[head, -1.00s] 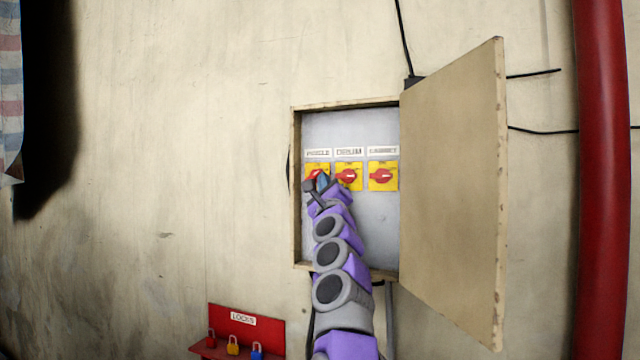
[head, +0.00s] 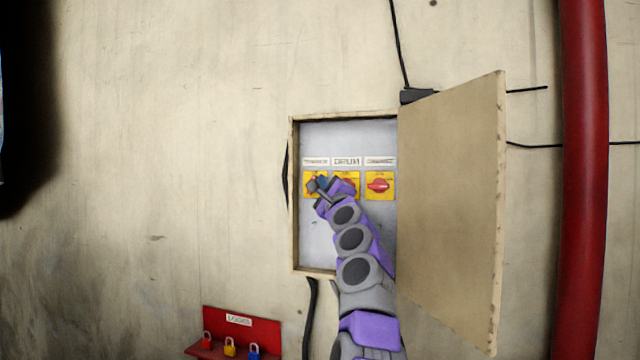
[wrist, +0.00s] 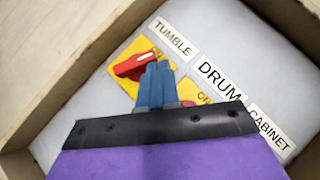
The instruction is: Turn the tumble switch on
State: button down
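The tumble switch is a red knob (wrist: 133,65) on a yellow plate (head: 308,180), leftmost in a row of three under the TUMBLE label (wrist: 173,39). In the wrist view the knob lies at an angle across the row. My gripper (head: 318,184) is in front of this switch and covers much of it in the head view. Its blue fingers (wrist: 155,75) are together, with their tips right beside the knob's right side. I see nothing between them. Whether they touch the knob is unclear.
The DRUM switch is mostly behind my gripper. The CABINET switch (head: 379,186) is to the right, its knob level. The box's open door (head: 450,210) stands out on the right. A red lock rack (head: 262,330) is below left, a red pipe (head: 583,180) far right.

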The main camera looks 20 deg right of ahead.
jog(key=r+p, duration=0.1)
jog(key=p, duration=0.1)
jog(key=r+n+p, duration=0.1)
jog(key=shift+w+a+n+g+y+p, duration=0.2)
jog(key=shift+w+n+g+y+p, duration=0.1)
jog(key=shift+g+y+p, duration=0.1)
jog(key=shift+f, duration=0.1)
jog(key=shift+s, duration=0.1)
dwell(0.6)
